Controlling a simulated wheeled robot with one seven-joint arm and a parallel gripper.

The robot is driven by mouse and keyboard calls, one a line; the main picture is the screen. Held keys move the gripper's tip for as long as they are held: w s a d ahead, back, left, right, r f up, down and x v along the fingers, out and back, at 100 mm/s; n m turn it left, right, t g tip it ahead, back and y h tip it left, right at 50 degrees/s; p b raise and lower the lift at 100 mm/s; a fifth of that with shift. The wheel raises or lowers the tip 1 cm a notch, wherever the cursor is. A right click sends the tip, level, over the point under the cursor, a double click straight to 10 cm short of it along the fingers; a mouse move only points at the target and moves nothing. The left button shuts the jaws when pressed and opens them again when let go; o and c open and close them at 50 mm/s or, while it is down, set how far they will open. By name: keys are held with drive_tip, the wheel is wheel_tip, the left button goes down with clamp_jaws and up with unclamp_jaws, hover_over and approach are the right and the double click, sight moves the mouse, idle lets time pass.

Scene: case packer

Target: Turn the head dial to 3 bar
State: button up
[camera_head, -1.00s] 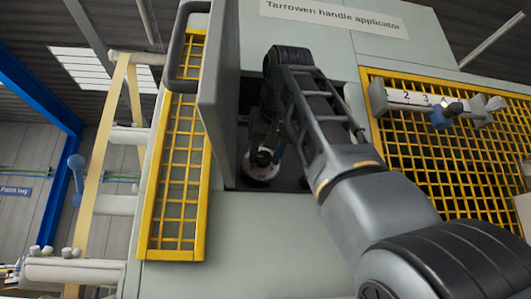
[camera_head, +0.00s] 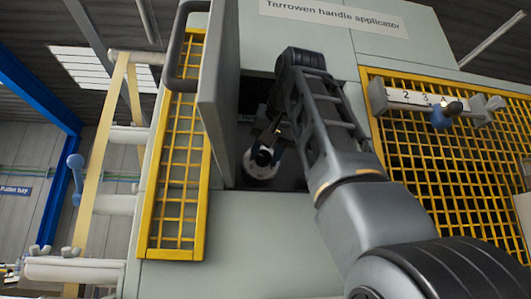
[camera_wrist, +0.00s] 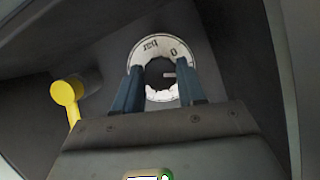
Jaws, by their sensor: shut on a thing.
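The head dial (camera_head: 261,172) is a round white-ringed dial with a dark knob, inside the open cabinet of the handle applicator. In the wrist view its white ring (camera_wrist: 150,47) shows "bar" upside down and a "0". A short pale mark shows on the dark knob (camera_wrist: 160,73). My gripper (camera_wrist: 161,86) has its two blue fingers on either side of the knob, shut on it. In the head view my gripper (camera_head: 264,152) is at the dial, partly hidden by my arm. The dial's other numbers are hidden or unreadable, so I cannot tell its setting.
A yellow-knobbed lever (camera_wrist: 65,94) stands left of the dial in the wrist view. The open grey door (camera_head: 219,90) borders the opening on the left. A numbered scale with a blue knob (camera_head: 440,119) is on the yellow mesh guard (camera_head: 440,185) at right.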

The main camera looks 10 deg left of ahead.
drive_tip(key=m+y, duration=0.3)
drive_tip(key=m, duration=0.1)
drive_tip(key=shift+d+f+m, duration=0.1)
drive_tip(key=shift+m, duration=0.2)
drive_tip(key=m+y, duration=0.1)
drive_tip(key=m, duration=0.1)
drive_tip(key=m+t+y, duration=0.1)
drive_tip(key=m, duration=0.2)
drive_tip(key=shift+d+f, duration=0.1)
drive_tip(key=shift+f, duration=0.05)
drive_tip(key=shift+y, duration=0.3)
drive_tip(key=o, duration=1.1)
drive_tip(key=shift+c, duration=0.2)
drive_tip(key=b+v, duration=0.3)
drive_tip(key=v, duration=0.4)
drive_tip(key=shift+s+d, duration=0.25)
drive_tip(key=shift+s, duration=0.1)
drive_tip(key=shift+f, duration=0.1)
